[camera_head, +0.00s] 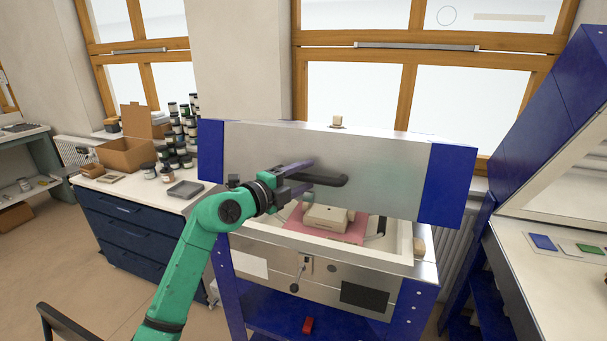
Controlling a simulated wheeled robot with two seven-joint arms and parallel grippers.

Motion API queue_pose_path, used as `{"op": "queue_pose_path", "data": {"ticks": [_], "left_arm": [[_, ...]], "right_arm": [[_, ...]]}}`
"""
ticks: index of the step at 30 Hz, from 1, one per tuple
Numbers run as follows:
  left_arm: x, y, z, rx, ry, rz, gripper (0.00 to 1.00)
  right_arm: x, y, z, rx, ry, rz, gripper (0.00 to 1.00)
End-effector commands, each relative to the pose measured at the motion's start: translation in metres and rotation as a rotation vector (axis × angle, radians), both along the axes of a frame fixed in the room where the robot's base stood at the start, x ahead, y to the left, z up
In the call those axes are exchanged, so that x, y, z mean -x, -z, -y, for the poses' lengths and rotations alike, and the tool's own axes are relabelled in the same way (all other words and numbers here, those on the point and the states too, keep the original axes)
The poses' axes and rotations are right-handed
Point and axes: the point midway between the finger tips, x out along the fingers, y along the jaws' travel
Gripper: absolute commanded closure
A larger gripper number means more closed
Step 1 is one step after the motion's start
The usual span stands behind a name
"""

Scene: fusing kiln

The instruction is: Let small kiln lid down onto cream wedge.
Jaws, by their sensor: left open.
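The small kiln's lid (395,176) is a brushed silver panel with blue ends. It is raised, with the kiln's inside showing below its lower edge. A small cream block that looks like the wedge (419,247) sits at the right end of the kiln body's rim (404,243). The lid is well above it. My right gripper is not in view.
In the kiln, a cream block (326,218) lies on a pink sheet (350,232). Another small cream block (337,121) shows above the lid's top edge. A blue-drawer bench (125,212) with jars and a box stands left. A blue-framed cabinet (545,125) stands close at right.

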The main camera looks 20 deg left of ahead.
Motion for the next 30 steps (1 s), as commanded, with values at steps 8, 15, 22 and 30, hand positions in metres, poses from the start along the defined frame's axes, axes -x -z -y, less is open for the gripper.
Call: {"op": "queue_pose_path", "data": {"ticks": [8,15,22,30], "left_arm": [[0.0,0.001,0.0,0.001,0.0,0.0,1.0],[0.002,0.011,-0.001,0.001,0.0,0.005,1.0],[0.016,0.071,-0.001,0.005,0.002,0.074,1.0],[0.031,0.133,-0.001,0.012,0.004,0.174,1.0]], "right_arm": [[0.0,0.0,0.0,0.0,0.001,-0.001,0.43],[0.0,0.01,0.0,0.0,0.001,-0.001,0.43],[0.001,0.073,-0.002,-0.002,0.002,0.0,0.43],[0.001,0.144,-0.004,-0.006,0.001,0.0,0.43]]}}
